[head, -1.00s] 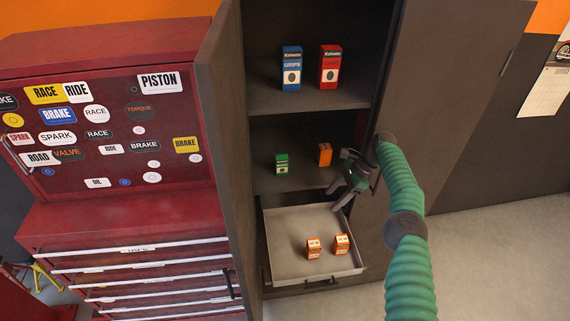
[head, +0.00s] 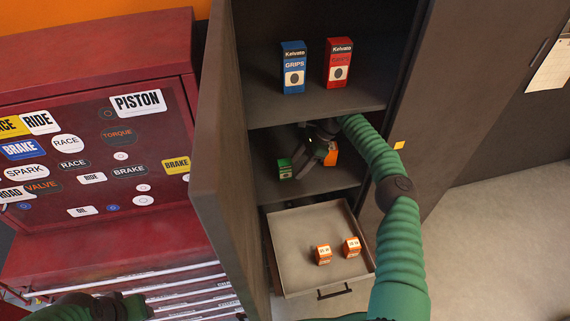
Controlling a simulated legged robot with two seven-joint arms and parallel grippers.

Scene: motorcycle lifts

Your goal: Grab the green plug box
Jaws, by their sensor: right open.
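The green plug box (head: 285,169) stands on the middle shelf of the dark cabinet, at the left. My right gripper (head: 301,170) reaches into that shelf space from the right. It is open, with its fingers pointing down and left, close to the right side of the green box. I cannot tell whether a finger touches the box. An orange box (head: 330,154) stands on the same shelf behind the gripper and is partly hidden by it. Part of my left arm shows at the bottom left, but its gripper jaws are not visible.
A blue grips box (head: 293,67) and a red box (head: 339,63) stand on the upper shelf. Below, an open drawer (head: 300,278) holds two small orange boxes (head: 323,254). The open cabinet door (head: 222,170) borders the left side, beside a red tool chest (head: 150,240).

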